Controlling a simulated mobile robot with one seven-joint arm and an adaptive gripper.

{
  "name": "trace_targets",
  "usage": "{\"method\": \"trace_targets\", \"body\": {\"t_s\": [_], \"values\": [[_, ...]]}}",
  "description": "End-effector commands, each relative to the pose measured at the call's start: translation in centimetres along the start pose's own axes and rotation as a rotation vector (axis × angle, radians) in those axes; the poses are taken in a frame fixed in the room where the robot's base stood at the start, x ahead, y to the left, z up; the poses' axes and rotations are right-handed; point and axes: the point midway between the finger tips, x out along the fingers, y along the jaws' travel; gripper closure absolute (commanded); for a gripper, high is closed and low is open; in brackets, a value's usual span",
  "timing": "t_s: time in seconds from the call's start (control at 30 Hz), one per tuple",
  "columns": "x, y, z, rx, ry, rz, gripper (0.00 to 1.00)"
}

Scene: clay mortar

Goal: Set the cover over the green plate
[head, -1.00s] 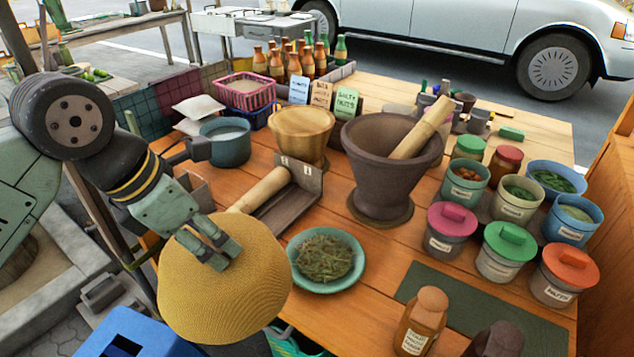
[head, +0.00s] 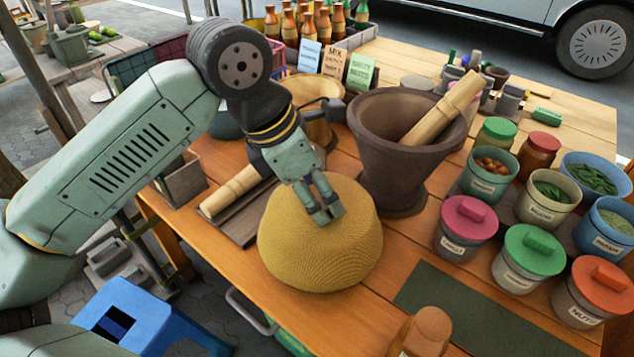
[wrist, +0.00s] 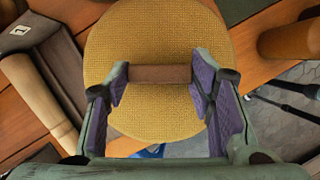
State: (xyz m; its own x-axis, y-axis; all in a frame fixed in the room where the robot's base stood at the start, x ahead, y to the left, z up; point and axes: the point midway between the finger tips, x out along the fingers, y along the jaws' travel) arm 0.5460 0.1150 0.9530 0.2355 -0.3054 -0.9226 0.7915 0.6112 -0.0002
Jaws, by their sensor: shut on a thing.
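The cover is a yellow woven dome (head: 315,255) at the front of the wooden table in the head view; it fills the middle of the wrist view (wrist: 150,40). My gripper (head: 327,215) is above it, shut on the cover's brown bar handle (wrist: 160,75), with a finger at each end of the bar. The green plate is not visible now; the cover hides the place where it was seen. I cannot tell whether the cover's rim touches the table.
The dark mortar (head: 400,150) with its wooden pestle (head: 440,108) stands close behind the cover. A rolling pin (head: 235,190) lies to the left. Lidded jars (head: 468,225) stand to the right, and a brown bottle (head: 425,332) stands at the front. A dark green mat (head: 470,305) lies bare.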

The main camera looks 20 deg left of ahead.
Motion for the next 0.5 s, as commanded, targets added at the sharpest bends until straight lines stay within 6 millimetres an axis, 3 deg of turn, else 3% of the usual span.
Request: {"method": "trace_targets", "body": {"t_s": [0.5], "values": [[4.8, 0.0, -2.0, 0.000, -0.001, 0.000, 0.99]]}}
